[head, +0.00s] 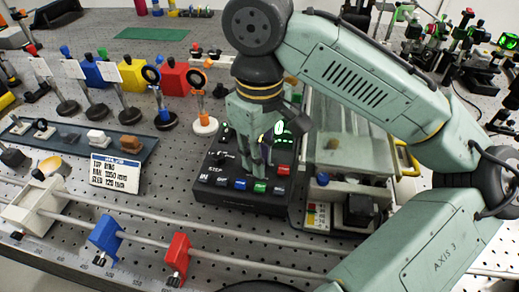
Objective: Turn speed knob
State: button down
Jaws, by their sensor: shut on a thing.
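The black control box (238,204) sits on the perforated bench near the middle of the head view. Its top carries a "STEP" label, a row of coloured buttons (259,187) and a green lit display (279,128). My gripper (255,168) points down over the box, with its fingers at the top panel behind the buttons. It is shut on what appears to be the speed knob, which the fingers mostly hide. I cannot tell which way the knob is turned.
A rail with a blue block (106,236) and a red block (177,258) runs along the front. A label card (115,173) stands left of the box. A clear-lidded case (345,150) stands close on the right. Several optics mounts stand at the left.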

jog(key=m+p, duration=0.2)
jog(key=m, duration=0.2)
jog(key=shift+r, duration=0.1)
jog(key=m, duration=0.6)
jog(key=shift+p, duration=0.3)
jog(key=m, duration=1.1)
jog(key=c, duration=1.8)
grip_release()
notch_tip(320, 180, up, 12)
